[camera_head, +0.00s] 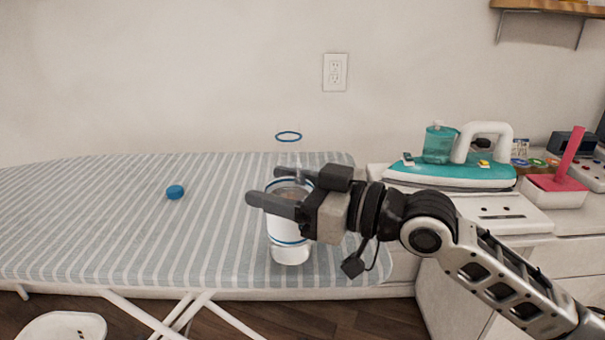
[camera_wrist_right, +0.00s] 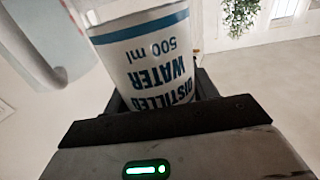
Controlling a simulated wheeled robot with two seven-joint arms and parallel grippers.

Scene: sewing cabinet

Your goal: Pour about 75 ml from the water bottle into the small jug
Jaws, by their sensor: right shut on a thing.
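The water bottle (camera_head: 290,254) is clear, with a white label and blue bands, and it looks upright over the right end of the ironing board. It is open at the top, where a blue ring shows. My right gripper (camera_head: 279,191) is shut around its middle from the right and hides part of it. The right wrist view shows the bottle (camera_wrist_right: 147,60) between the fingers, with "distilled water 500 ml" upside down. I cannot tell whether its base touches the board. A teal see-through vessel (camera_head: 438,145) is at the iron; I cannot tell whether it is the small jug. My left gripper is not in view.
A blue cap (camera_head: 175,192) lies on the striped ironing board (camera_head: 90,220), which is otherwise clear on the left. The teal and white iron (camera_head: 455,174) stands on the cabinet at right, near a pink and white holder (camera_head: 553,190). A white container (camera_head: 62,327) is at bottom left.

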